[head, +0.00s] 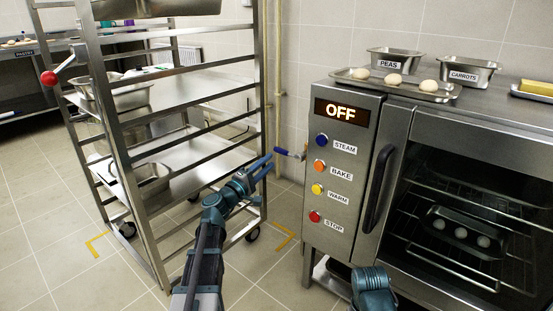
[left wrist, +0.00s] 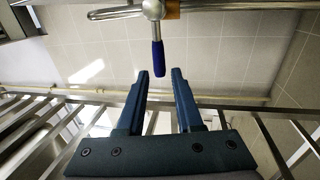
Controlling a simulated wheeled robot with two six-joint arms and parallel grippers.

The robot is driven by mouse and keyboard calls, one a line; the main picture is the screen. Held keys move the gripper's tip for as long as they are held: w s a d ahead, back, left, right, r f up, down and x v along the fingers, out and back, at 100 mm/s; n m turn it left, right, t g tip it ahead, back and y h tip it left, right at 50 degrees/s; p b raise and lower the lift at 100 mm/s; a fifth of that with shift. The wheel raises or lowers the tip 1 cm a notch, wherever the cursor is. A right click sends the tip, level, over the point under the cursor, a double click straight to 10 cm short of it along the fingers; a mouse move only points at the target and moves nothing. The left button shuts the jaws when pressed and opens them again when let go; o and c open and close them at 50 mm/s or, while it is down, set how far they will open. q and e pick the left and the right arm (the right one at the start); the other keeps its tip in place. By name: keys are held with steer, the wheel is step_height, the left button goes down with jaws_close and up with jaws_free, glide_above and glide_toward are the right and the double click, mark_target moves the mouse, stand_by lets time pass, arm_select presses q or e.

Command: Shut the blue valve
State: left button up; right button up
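The blue valve's handle (head: 281,151) is a short blue lever beside the left wall of the oven, low behind it. In the left wrist view the blue lever (left wrist: 158,62) hangs from a metal valve body (left wrist: 153,10), its end lying between the two fingertips in the picture. My left gripper (head: 262,165) is open and empty, its fingertips just left of and below the lever. It also shows in the left wrist view (left wrist: 160,76). I cannot tell whether the fingers touch the lever. Of my right arm only a teal part shows at the bottom; its fingers are hidden.
A metal tray rack (head: 123,160) on casters stands left of my left arm. The oven (head: 341,180) stands on the right, with an OFF display and several coloured buttons. A beige pipe (head: 278,70) runs down the wall. Floor between rack and oven is clear.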

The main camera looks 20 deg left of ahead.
arm_select(q)
steer(key=v, duration=0.6)
steer(key=shift+b, duration=0.45)
steer(key=shift+s, duration=0.1)
steer(key=s+d+f+m+g+h+p, duration=0.1)
steer(key=s+d+f+m+g+p, duration=0.2)
steer(key=d, duration=0.6)
steer(key=s+d+f+m+g+h+p, duration=0.1)
steer(key=s+d+f+m+g+p, duration=0.1)
steer(key=d+m+g, duration=0.45)
steer(key=s+d+f+m+g+h+p, duration=0.1)
steer(key=s+d+f+m+g+p, duration=0.15)
steer(key=d, duration=0.75)
steer(key=s+d+f+m+g+y+p, duration=0.2)
steer(key=s+g+y+p, duration=0.1)
steer(key=s, duration=0.3)
steer(key=s+d+f+m+g+y+p, duration=0.2)
steer(key=s+d+f+g+y, duration=0.1)
steer(key=s, duration=0.4)
steer(key=s+a+r+m+g+y+p, duration=0.1)
steer(key=s+a+r+m+y+p, duration=0.15)
steer(key=s+y, duration=0.25)
step_height(320, 180, up, 37)
steer(key=p, duration=3.8)
steer(key=shift+s+a, duration=0.2)
steer(key=shift+a, duration=0.3)
